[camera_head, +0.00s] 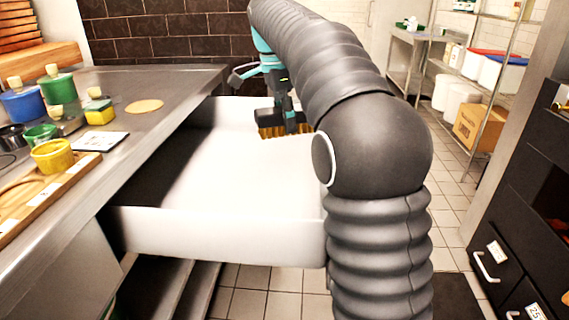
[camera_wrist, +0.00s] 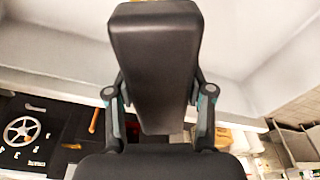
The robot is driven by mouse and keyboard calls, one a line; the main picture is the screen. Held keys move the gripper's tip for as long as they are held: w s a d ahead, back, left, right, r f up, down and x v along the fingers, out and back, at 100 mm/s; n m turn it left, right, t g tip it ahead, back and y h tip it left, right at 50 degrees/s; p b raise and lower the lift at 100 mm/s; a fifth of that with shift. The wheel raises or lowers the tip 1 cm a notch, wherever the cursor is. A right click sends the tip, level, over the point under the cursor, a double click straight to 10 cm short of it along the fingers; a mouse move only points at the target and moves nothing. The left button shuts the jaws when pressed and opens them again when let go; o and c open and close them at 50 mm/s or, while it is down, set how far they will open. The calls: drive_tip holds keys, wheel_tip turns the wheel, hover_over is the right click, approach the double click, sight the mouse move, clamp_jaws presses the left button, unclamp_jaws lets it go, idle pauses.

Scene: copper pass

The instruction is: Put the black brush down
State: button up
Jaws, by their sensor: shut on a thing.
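The black brush (camera_head: 265,116) has a dark block body and tan bristles pointing down. My gripper (camera_head: 287,108) is shut on it. The brush is over the far right part of a large white open drawer or basin (camera_head: 215,238), within its walls. I cannot tell whether the bristles touch the white floor. In the wrist view the brush's black body (camera_wrist: 156,62) fills the middle, and my gripper's two fingers (camera_wrist: 158,95) lie on either side of it. My arm hides the right part of the white basin in the head view.
A wire shelf (camera_head: 480,100) stands at the right rear. The white basin's floor left of the brush is clear.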

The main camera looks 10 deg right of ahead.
sight(288, 176)
wheel_tip(288, 176, down, 12)
drive_tip(key=shift+f+b, duration=0.1)
drive_tip(key=shift+b, duration=0.6)
drive_tip(key=o, duration=1.3)
drive_tip(key=shift+c, duration=0.2)
drive_tip(key=r, duration=0.4)
drive_tip(key=a+r+p, duration=0.1)
drive_tip(key=r, duration=0.3)
drive_tip(key=a+r, duration=0.1)
drive_tip(key=r, duration=0.3)
drive_tip(key=shift+s, duration=0.1)
